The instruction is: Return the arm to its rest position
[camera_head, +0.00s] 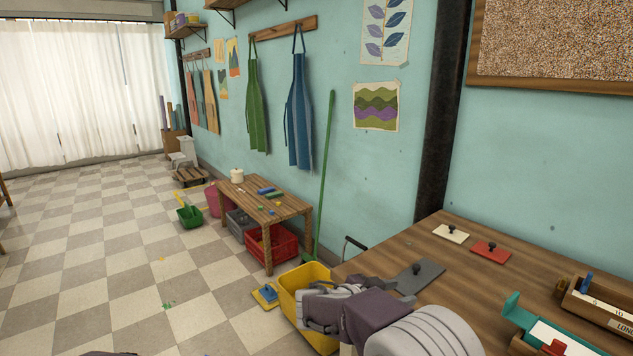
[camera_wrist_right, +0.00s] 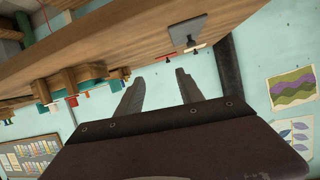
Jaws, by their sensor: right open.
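My right gripper (camera_head: 391,290) is at the near left edge of the wooden table (camera_head: 452,262), with my grey and mauve arm links behind it. In the right wrist view its two dark fingers (camera_wrist_right: 159,75) stand apart with nothing between them, and the pale blue wall shows beyond. A grey plate with a black knob (camera_head: 424,274) lies on the table close by the gripper. My left gripper is not in view.
A white plate (camera_head: 451,234) and a red plate (camera_head: 490,252) with knobs lie on the table. Wooden holders (camera_head: 601,303) stand at its right. A yellow bin (camera_head: 290,285) is on the floor beside the arm. A low wooden bench (camera_head: 290,208) stands farther back.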

